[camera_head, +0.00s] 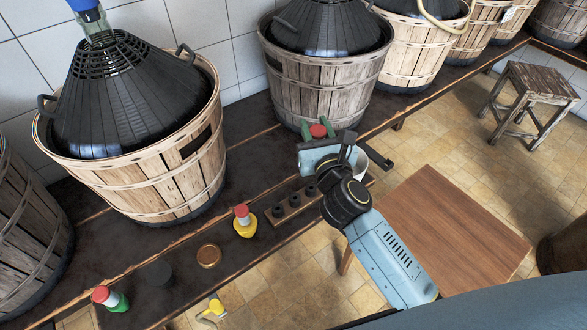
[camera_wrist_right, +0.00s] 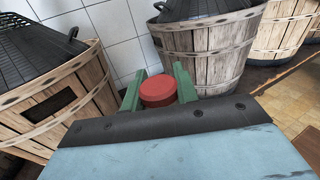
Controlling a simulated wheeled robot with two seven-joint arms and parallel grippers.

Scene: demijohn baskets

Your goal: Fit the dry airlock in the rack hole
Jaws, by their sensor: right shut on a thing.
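My right gripper (camera_head: 317,129) is in the upper middle of the head view, its green fingers shut on an airlock with a red cap (camera_head: 319,131). In the wrist view the red cap (camera_wrist_right: 158,91) sits between the two green fingers (camera_wrist_right: 156,92); the airlock's body is hidden, so I cannot tell its liquid. The wooden rack (camera_head: 293,207) lies on the dark bench below and left of my gripper. Dark round holes show in its top; its right end is partly behind my wrist. My left gripper is not in view.
A yellow red-capped airlock (camera_head: 244,222), a brass lid (camera_head: 208,256), a dark disc (camera_head: 159,272) and a green red-capped airlock (camera_head: 111,298) line the bench. A white cup (camera_head: 357,160) stands partly behind my wrist. Basketed demijohns (camera_head: 160,185) stand along the wall.

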